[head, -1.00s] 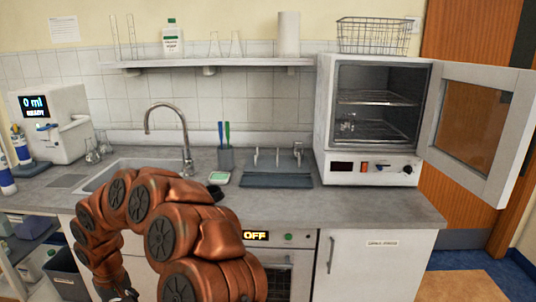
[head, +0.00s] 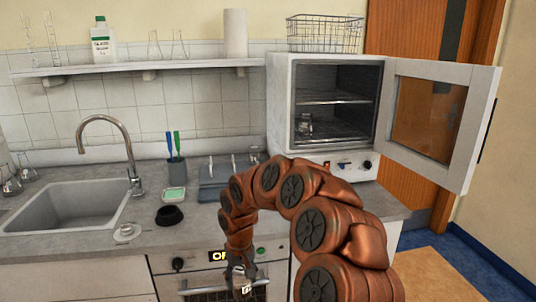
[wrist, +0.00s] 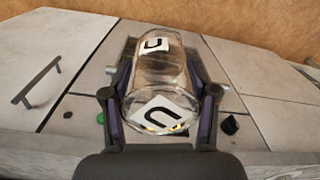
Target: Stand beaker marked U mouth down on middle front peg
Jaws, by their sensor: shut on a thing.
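The beaker marked U (wrist: 158,75) is clear glass with white U labels. In the wrist view it sits between the two fingers of my gripper (wrist: 160,92), which is shut on it. In the head view my gripper (head: 240,280) hangs low in front of the counter, with the beaker's label (head: 246,289) just showing. The blue-grey peg stand (head: 208,191) is on the counter behind my arm, with pale pegs upright at its back. My arm hides its right part, and I cannot make out a middle front peg.
The sink (head: 75,208) with its tap (head: 130,150) is at left.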

